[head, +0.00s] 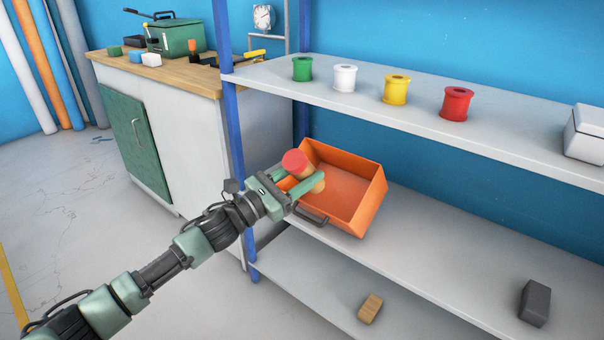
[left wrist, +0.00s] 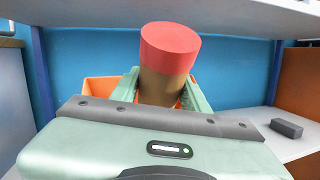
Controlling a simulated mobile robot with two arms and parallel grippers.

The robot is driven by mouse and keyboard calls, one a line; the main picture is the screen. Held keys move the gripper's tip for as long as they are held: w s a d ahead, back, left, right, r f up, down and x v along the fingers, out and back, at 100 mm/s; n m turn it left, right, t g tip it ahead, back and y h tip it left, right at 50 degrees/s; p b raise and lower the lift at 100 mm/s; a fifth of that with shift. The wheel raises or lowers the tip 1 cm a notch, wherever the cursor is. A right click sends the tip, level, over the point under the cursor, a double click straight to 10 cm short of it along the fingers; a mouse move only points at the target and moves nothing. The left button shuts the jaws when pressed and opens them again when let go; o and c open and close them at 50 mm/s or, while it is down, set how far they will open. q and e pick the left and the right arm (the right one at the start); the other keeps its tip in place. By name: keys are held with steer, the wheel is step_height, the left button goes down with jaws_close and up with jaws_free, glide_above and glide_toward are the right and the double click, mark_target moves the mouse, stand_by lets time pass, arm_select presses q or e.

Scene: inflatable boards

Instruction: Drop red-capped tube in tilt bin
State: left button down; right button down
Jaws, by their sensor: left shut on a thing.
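The red-capped tube (head: 295,162) has a red cap and a tan body. My left gripper (head: 305,184) is shut on its body, with the cap pointing up and tilted a little. In the left wrist view the tube (left wrist: 168,60) stands between the two green fingers (left wrist: 165,92). The orange tilt bin (head: 362,205) sits tipped forward on the middle shelf, open at the top, with a dark handle at its front. The gripper and tube are at the bin's left side, overlapping its opening in the head view. The tube's exact height over the bin is unclear. My right gripper is not seen.
The upper shelf (head: 420,112) holds green, white, yellow and red spools and runs above the bin. A blue post (head: 233,130) stands left of the bin. A dark grey block (head: 535,302) and a wooden block (head: 370,308) lie to the right and below.

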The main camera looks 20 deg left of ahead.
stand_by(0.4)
arm_select(q)
steer(key=c, duration=0.6)
jaws_free()
steer(key=shift+c, duration=0.2)
steer(key=v, duration=0.7)
steer(key=shift+s+a, duration=0.25)
steer(key=shift+s, duration=0.1)
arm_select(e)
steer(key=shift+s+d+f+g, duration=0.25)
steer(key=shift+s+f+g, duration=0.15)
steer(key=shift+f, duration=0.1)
arm_select(q)
steer(key=shift+f, duration=0.1)
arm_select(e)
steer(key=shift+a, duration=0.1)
